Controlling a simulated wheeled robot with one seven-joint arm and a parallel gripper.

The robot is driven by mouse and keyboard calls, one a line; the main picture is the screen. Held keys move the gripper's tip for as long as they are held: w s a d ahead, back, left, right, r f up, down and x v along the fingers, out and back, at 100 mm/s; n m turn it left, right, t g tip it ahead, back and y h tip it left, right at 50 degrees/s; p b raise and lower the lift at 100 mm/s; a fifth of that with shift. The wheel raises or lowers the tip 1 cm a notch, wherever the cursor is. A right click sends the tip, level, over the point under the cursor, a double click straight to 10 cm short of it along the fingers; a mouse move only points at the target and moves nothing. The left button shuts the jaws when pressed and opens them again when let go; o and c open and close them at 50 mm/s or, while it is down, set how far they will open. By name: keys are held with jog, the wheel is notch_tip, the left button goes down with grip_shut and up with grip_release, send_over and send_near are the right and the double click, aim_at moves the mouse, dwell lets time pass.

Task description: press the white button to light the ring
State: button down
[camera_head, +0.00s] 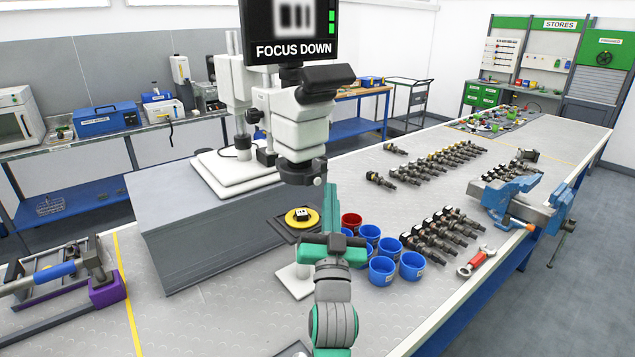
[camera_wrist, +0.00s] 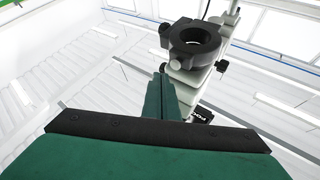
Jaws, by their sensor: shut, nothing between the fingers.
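The dark ring (camera_head: 303,172) sits under the white microscope head (camera_head: 300,125) and looks unlit. In the wrist view the ring (camera_wrist: 195,42) shows from below, beyond my fingertips. My gripper (camera_head: 330,192) is shut and empty, its fingers pointing up, just right of and slightly below the ring in the picture. In the wrist view the shut fingers (camera_wrist: 162,72) point toward the ring, apart from it as far as I can tell.
A screen (camera_head: 290,35) reads FOCUS DOWN over a blurred picture. A yellow disc (camera_head: 299,217) with a small part lies below the ring. Blue cups (camera_head: 382,270) and a red cup (camera_head: 351,221) stand close right of my gripper.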

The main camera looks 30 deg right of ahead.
jog(key=s, duration=0.4)
jog(key=shift+d, duration=0.15)
jog(key=shift+w, duration=0.15)
dwell(0.4)
